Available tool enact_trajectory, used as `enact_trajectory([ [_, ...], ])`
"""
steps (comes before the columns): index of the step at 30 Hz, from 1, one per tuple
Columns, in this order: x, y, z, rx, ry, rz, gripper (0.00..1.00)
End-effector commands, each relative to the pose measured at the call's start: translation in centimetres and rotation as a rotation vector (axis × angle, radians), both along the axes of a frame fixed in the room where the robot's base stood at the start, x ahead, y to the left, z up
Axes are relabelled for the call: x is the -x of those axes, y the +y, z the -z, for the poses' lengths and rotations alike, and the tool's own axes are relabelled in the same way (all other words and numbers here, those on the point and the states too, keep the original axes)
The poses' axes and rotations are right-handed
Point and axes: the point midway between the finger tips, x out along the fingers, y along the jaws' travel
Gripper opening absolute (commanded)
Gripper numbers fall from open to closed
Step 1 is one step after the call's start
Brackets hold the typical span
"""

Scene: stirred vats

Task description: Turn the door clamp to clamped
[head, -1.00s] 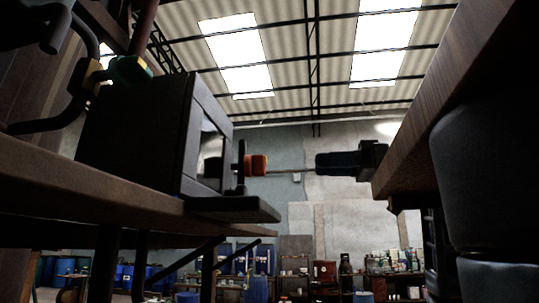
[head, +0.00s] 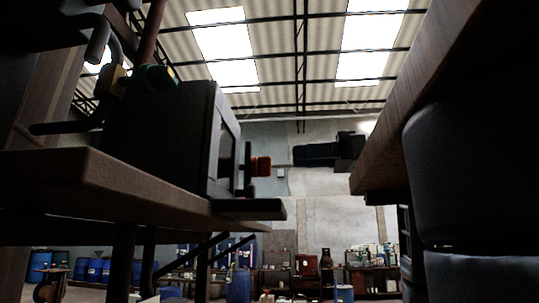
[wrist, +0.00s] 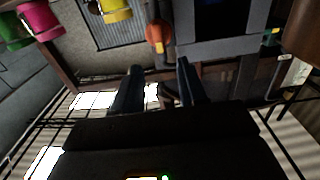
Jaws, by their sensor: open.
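The door clamp appears to be the orange-red handle (head: 261,166) on the right-hand face of a dark box (head: 165,140) in the head view. In the wrist view the orange handle (wrist: 157,36), with a yellow mark, lies just beyond the fingertips, roughly between them. My gripper (head: 295,155) points left at the handle from the right, with a small gap between them. In the wrist view my gripper (wrist: 159,65) has its two dark fingers spread, with nothing between them. I cannot tell from these frames which position the clamp is in.
The box stands on a wooden bench (head: 120,195). A wooden panel (head: 440,100) overhangs at the right, close to my arm. A yellow vessel (wrist: 115,10) and a pink one (wrist: 42,20) show in the wrist view. Blue drums (head: 95,270) stand far back.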

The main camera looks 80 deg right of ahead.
Motion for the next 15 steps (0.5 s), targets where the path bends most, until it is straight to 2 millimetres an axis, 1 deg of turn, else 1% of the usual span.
enact_trajectory([
  [3, -1.9, 0.2, -0.2, 0.001, 0.001, -0.003, 0.41],
  [9, -4.8, 0.4, -0.2, 0.001, 0.001, -0.002, 0.41],
  [12, -5.8, 0.5, -0.1, 0.0, 0.001, -0.001, 0.41],
  [15, -6.3, 0.5, -0.1, 0.0, 0.0, 0.0, 0.41],
])
